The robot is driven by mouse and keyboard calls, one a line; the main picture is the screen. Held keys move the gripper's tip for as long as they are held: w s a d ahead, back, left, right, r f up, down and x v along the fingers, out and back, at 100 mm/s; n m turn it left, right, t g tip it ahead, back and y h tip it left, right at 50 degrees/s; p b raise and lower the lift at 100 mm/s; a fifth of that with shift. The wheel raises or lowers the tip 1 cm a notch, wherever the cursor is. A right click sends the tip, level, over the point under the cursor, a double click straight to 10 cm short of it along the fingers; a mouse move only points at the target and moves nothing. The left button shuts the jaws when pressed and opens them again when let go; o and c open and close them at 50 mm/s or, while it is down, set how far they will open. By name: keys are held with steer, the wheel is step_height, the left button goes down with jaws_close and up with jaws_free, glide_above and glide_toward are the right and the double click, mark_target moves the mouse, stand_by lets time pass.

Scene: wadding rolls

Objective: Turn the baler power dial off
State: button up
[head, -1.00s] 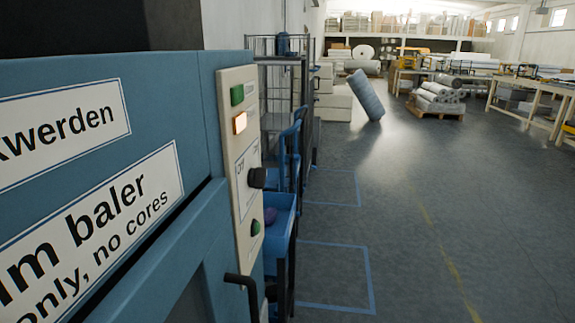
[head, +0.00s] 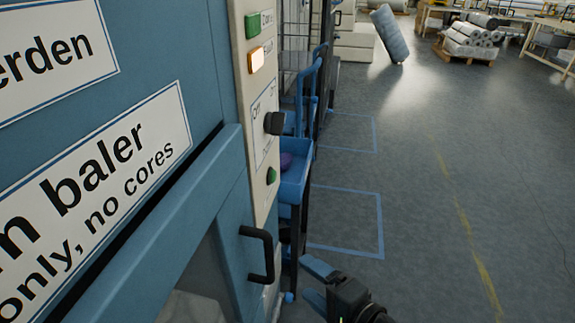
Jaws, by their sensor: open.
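The baler power dial (head: 274,123) is a black knob that sticks out from the cream control panel (head: 250,88) on the side of the blue baler (head: 190,60). Printed markings, with a word like "Off", show beside it, but its exact setting is too small to tell. Green parts sit above and below the dial, and an orange-white lamp (head: 257,59) glows above it. My gripper (head: 311,285) is at the bottom of the head view, below and to the right of the dial. It has blue fingers, is open and empty, and is apart from the panel.
A black door handle (head: 262,252) sticks out below the panel, left of my gripper. A blue cart (head: 295,175) with a purple item stands just beyond the baler. Blue floor lines (head: 381,225) mark bays. The grey floor to the right is clear.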

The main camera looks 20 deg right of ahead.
steer(key=w+d+r+m+y, duration=0.1)
steer(key=w+r+y, duration=0.1)
steer(key=w+r, duration=0.35)
steer(key=g+y, duration=0.3)
steer(key=y, duration=0.5)
glide_toward(275, 124)
steer(key=p+x, duration=0.1)
steer(key=x, duration=0.7)
steer(key=shift+w+d+f+n, duration=0.2)
steer(key=shift+w+d+n, duration=0.05)
steer(key=shift+n, duration=0.15)
steer(key=shift+c, duration=0.4)
steer(key=c, duration=1)
steer(key=shift+o, duration=0.2)
